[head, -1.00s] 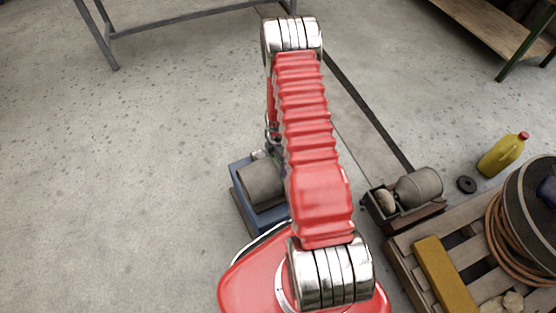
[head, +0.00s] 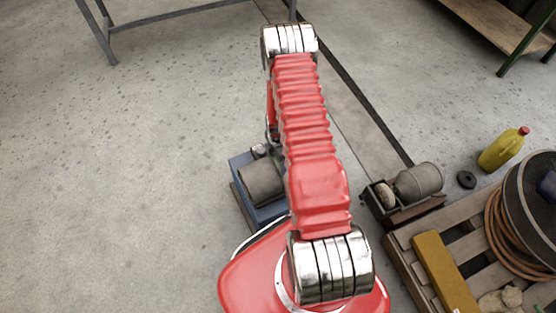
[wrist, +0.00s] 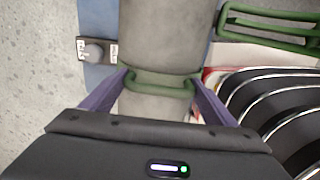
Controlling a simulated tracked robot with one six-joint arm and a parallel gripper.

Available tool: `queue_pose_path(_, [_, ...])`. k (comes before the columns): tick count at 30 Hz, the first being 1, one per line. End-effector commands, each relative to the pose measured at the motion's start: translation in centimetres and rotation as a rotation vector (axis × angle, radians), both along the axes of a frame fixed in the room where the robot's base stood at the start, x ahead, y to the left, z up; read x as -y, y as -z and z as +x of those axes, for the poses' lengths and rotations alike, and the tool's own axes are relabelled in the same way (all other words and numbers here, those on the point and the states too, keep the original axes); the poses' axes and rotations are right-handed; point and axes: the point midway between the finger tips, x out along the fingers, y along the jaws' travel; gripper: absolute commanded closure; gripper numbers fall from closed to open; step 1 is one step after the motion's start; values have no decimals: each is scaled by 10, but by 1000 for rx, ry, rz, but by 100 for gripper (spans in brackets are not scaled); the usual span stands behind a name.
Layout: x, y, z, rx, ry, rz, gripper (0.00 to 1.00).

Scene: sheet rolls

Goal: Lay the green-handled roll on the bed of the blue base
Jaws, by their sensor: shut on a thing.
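The grey roll (head: 262,183) shows at the blue base (head: 240,196) in the head view, left of my red arm. In the wrist view the roll (wrist: 166,35) runs up the middle, over the blue base (wrist: 98,20). My gripper (wrist: 160,92) is shut on the roll's green handle (wrist: 160,80), with a purple finger on each side. I cannot tell whether the roll rests on the bed or hangs just above it. My arm hides the gripper and part of the base in the head view.
A brown base (head: 412,212) with a grey drum (head: 418,183) stands to the right, beside a wooden pallet (head: 408,262) with a hose. A yellow bottle (head: 503,149) stands behind. A green frame (wrist: 268,24) is at upper right in the wrist view. The left floor is clear.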

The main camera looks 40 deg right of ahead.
Motion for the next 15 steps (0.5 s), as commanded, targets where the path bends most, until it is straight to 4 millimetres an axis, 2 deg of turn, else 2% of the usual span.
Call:
queue_pose_path(7, [1, 2, 2, 4, 0, -2, 79])
queue_pose_path(8, [0, 4, 0, 0, 0, 0, 18])
queue_pose_path(15, [0, 3, 0, 0, 0, 0, 1])
